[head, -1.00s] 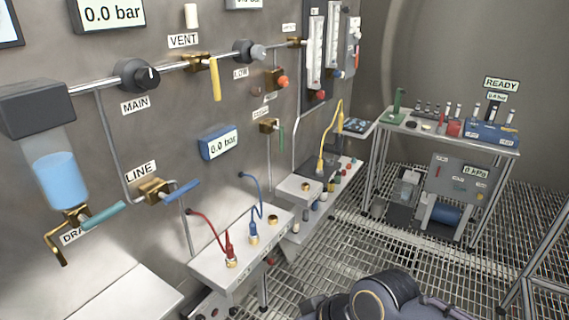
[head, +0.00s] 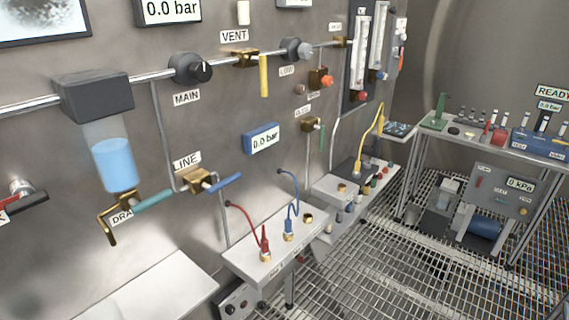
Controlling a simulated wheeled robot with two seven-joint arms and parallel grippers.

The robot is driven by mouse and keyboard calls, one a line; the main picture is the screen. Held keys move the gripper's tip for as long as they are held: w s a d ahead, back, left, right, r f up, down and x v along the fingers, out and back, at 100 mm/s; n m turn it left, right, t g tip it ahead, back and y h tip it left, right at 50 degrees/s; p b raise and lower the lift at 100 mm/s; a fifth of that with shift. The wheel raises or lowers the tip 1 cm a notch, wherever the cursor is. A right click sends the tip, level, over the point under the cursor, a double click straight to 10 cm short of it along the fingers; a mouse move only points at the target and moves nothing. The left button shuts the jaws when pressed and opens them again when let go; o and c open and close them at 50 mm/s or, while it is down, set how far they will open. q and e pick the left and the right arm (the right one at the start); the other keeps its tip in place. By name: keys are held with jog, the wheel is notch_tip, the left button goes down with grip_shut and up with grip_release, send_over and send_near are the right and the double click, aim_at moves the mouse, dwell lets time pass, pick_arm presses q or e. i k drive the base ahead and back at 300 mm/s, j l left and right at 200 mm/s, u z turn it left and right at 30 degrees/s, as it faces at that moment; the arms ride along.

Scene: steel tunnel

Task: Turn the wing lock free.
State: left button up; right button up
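I cannot make out a part that is clearly the wing lock. A dark bar handle (head: 22,206) with a round metal hub and a red-and-white label shows at the left edge, partly cut off. Lever valves sit on the wall: a yellow-handled one under VENT (head: 264,76), a blue-handled one at LINE (head: 225,182), and a teal-handled one (head: 153,199) under the blue-filled reservoir (head: 113,164). Neither gripper is in view.
A white shelf (head: 155,290) juts from the wall at lower left. A white ledge (head: 262,262) holds red and blue cable plugs. A steel bench (head: 470,150) with instruments stands at right. The grating floor (head: 365,285) between is clear.

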aim_at(20, 202)
jog(key=j+u, duration=0.15)
jog(key=u, duration=0.25)
jog(key=k+j+u, duration=0.1)
jog(key=u, duration=0.25)
jog(key=j+u, duration=0.2)
jog(key=u, duration=0.2)
